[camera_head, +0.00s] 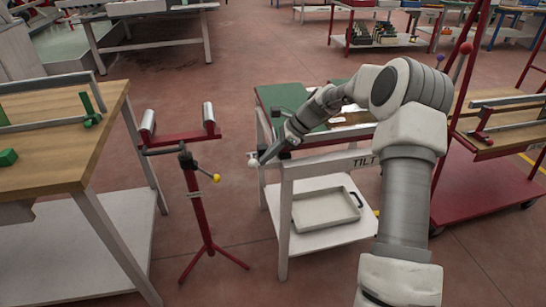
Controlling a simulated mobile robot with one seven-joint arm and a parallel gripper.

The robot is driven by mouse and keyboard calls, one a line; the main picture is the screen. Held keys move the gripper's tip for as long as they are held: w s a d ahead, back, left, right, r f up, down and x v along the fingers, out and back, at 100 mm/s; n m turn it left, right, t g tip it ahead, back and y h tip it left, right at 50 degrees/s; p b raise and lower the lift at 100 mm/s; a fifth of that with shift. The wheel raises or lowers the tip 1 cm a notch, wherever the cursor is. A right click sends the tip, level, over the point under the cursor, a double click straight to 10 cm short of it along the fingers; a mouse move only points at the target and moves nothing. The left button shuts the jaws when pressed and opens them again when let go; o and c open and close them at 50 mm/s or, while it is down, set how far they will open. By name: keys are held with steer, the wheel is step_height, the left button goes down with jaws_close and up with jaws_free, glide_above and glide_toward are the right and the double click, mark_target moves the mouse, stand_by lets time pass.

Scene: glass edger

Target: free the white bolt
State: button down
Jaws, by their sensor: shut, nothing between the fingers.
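The white bolt appears as a small pale knob (252,161) at the left front corner of the cart marked "TILT" (318,164). My gripper (264,157) is at the end of my arm, which reaches in from the right over the cart. Its fingertips are shut and point down and left, right beside the knob. I cannot tell whether they touch it. The bolt's shaft and its seat are hidden or too small to make out.
A red roller stand (192,190) with a yellow knob (216,178) stands just left of the cart. A wooden workbench (60,140) is at the far left. A grey tray (326,207) lies on the cart's lower shelf. A red trolley (480,195) stands at right.

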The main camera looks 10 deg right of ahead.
mark_target(253, 162)
steer(key=a+p, duration=0.1)
steer(key=a, duration=0.2)
steer(key=shift+a+r+p, duration=0.2)
steer(key=shift+p, duration=0.1)
steer(key=shift+a+f, duration=0.2)
steer(key=shift+a, duration=0.15)
